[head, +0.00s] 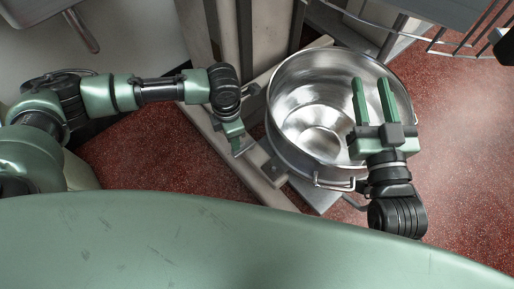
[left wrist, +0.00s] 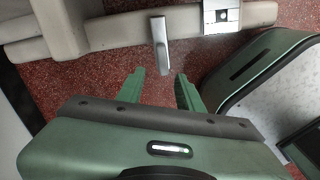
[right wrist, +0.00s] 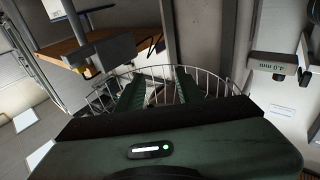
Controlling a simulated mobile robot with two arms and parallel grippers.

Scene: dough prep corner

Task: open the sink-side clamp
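A short grey metal lever, apparently the clamp handle (left wrist: 160,45), sticks out from a pale frame arm (left wrist: 115,32) in the left wrist view. My left gripper (left wrist: 159,74) is open. The lever's free end lies between its fingertips, with a gap on each side. In the head view the left gripper is beside the steel bowl (head: 290,105), over the cradle arm (head: 262,183); the lever shows there only partly (head: 243,148). My right gripper (head: 371,80) is open and empty above the bowl's right side.
A metal plate with a round dark knob (left wrist: 221,16) sits on the frame arm right of the lever. A wire guard (right wrist: 215,82) stands beyond my right gripper's fingers. A wire rack (head: 470,35) is at the head view's upper right. Red speckled floor (head: 455,130) is clear at right.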

